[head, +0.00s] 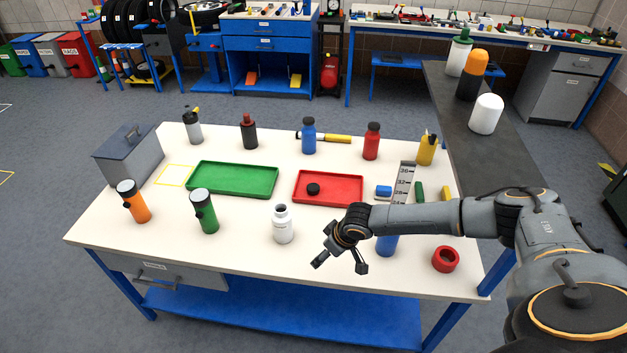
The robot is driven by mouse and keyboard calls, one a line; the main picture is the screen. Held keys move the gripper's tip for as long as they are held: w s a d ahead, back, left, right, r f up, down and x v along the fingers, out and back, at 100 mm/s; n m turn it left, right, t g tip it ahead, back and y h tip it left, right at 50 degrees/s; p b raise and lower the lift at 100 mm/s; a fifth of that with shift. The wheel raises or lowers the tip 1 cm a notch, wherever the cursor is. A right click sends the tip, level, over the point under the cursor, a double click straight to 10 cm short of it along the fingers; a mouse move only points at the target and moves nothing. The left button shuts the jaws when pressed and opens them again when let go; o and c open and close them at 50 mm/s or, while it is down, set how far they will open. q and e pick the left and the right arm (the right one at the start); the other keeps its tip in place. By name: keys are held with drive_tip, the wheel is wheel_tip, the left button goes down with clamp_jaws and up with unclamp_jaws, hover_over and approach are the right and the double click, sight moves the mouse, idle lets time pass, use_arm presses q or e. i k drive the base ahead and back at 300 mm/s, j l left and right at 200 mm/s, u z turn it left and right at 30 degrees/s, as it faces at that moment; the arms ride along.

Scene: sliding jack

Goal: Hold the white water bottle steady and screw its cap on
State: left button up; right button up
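The white water bottle (283,224) stands upright and uncapped near the front middle of the workbench, its narrow neck showing. A black round cap (313,189) lies in the red tray (335,203) behind and to the right of the bottle. My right gripper (341,262) is to the right of the bottle and nearer the front edge, apart from it. Its two fingers are spread wide with nothing between them. My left gripper does not show.
A green flashlight (205,212) and an orange flashlight (134,203) stand left of the bottle. A blue object (387,245) is partly hidden behind my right arm. A red ring (445,259) lies at the right. Several bottles stand along the back. The green tray (232,192) looks empty.

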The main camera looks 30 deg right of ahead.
sight(281, 218)
drive_tip(key=i+l, duration=0.9)
drive_tip(key=i, duration=0.15)
